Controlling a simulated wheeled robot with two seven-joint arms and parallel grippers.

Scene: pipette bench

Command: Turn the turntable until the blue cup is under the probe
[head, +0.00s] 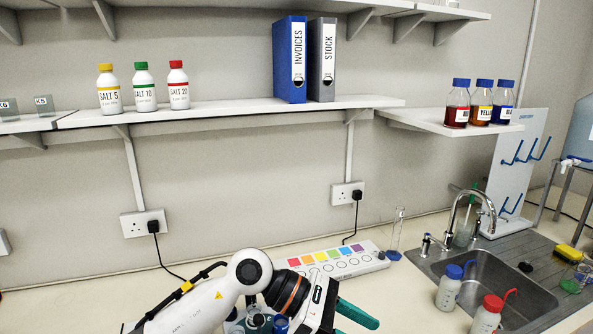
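My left arm comes in from the lower left. Its gripper (358,318) is at the bottom edge with teal fingers pointing right. One finger shows and the other is mostly cut off, so I cannot tell how far apart they are. Behind the wrist, a small part of what may be the turntable (236,327) shows at the bottom edge. A small dark blue item, possibly the blue cup (281,323), shows there beside the wrist. My arm and the frame edge hide most of this area. I cannot make out the probe. My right gripper is not in view.
A white strip with coloured squares (332,262) lies behind the gripper, with a glass cylinder (396,235) to its right. A sink (490,285) is at the right, with a blue-capped bottle (448,290) and a red-capped bottle (487,316). The counter left of the arm is clear.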

